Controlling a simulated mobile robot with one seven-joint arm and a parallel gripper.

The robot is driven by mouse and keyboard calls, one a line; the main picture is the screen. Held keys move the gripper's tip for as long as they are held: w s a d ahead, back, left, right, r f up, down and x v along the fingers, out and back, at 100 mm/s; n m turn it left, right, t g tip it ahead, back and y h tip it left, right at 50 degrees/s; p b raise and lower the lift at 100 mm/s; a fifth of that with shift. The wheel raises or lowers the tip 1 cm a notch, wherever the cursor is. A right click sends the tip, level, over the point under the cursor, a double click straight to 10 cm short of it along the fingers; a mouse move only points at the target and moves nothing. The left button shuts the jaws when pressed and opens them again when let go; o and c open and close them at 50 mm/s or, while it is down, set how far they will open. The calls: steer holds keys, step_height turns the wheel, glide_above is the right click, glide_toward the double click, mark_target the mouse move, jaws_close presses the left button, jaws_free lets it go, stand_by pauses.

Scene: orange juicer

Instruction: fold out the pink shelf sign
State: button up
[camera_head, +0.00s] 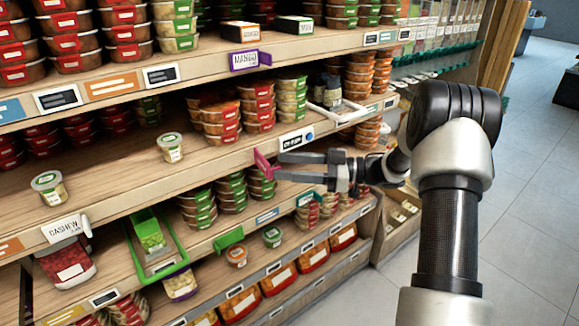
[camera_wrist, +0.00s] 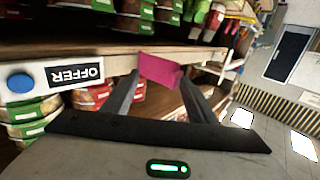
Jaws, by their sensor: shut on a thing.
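The pink shelf sign (camera_head: 264,162) is at the front edge of the middle shelf, left of a white label. It looks narrow and slanted in the head view. In the wrist view the pink sign (camera_wrist: 160,70) is a plain pink panel between my fingertips, with the shelf edge behind it. My gripper (camera_head: 279,166) reaches in from the right, its two fingers spread a little and closed on the sign. My gripper also shows in the wrist view (camera_wrist: 161,84). The sign's hinge cannot be made out.
The OFFER label (camera_wrist: 63,77) is on the shelf edge beside the sign. A purple-framed sign (camera_head: 245,60) juts from the shelf above. A green-framed holder (camera_head: 183,271) and a green tag (camera_head: 229,239) are lower left. The aisle floor (camera_head: 530,200) at right is clear.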

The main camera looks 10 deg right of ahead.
steer(key=shift+w+r, duration=0.3)
steer(key=shift+r, duration=0.05)
steer(key=shift+c, duration=0.4)
steer(key=shift+d, duration=0.15)
steer(key=shift+c, duration=0.3)
steer(key=v, duration=1.7)
steer(key=shift+s+d+f, duration=0.15)
steer(key=shift+s+f, duration=0.1)
steer(key=shift+s, duration=0.2)
steer(key=shift+c, duration=0.5)
